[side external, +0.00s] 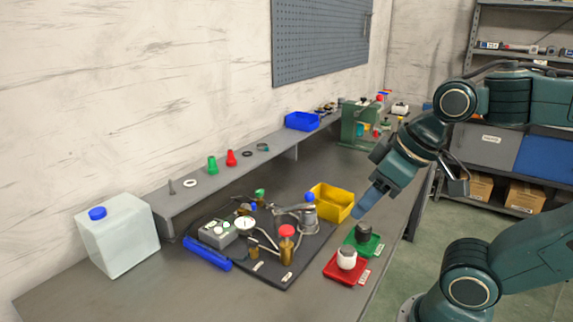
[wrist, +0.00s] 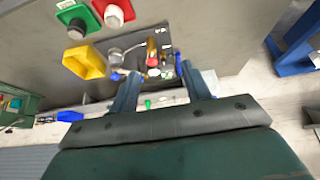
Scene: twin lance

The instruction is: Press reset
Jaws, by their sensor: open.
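A small grey box (side external: 217,233) with small knobs or buttons on top sits on the black board (side external: 262,266) in the side view; I cannot read any reset label. A round white-faced gauge (side external: 244,223) stands beside it. My gripper (side external: 366,204) is above the right part of the bench, near the yellow bin, apart from the box. In the wrist view, my gripper (wrist: 158,72) is open, with its two fingers apart and nothing held. The board's fittings show beyond the fingertips, with a red-topped brass fitting (wrist: 152,48) among them. The grey box is too small to make out there.
A yellow bin (side external: 333,203), a green tray (side external: 372,249) and a red tray (side external: 345,270) lie right of the board. A red-capped brass fitting (side external: 287,243) and a blue-topped grey fitting (side external: 309,212) rise from the board. A white jug (side external: 118,236) stands at left.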

